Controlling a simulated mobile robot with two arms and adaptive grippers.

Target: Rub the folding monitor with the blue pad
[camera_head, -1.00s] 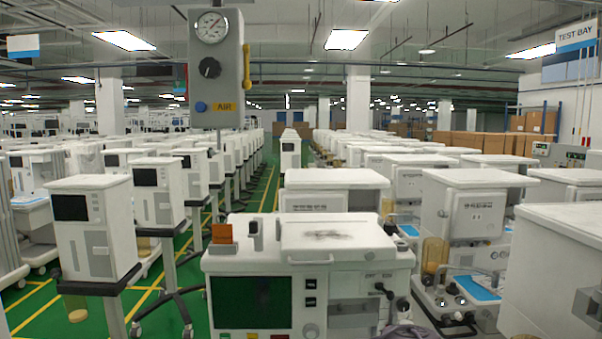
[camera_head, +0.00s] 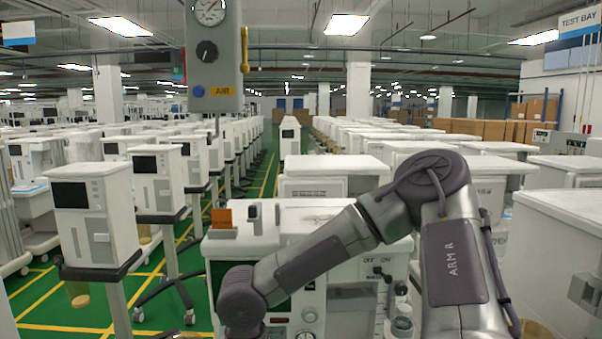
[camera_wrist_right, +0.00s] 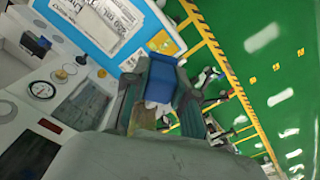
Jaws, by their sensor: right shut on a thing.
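A blue pad (camera_wrist_right: 161,78) is between the fingers of my right gripper (camera_wrist_right: 158,86) in the right wrist view. The gripper is shut on it. In the head view my right arm reaches left across the nearest white cart, and its gripper is out of sight. A dark green screen (camera_head: 222,270) on that cart's front is mostly covered by my arm. I cannot tell for certain whether this is the folding monitor. My left gripper is not in view.
The nearest white cart (camera_head: 290,215) has an orange block (camera_head: 222,217) on top. A gauge panel (camera_head: 213,50) hangs above. White carts stand on both sides. A green aisle (camera_head: 262,180) with yellow lines runs back. A blue-edged white surface (camera_wrist_right: 105,22) shows beside the pad.

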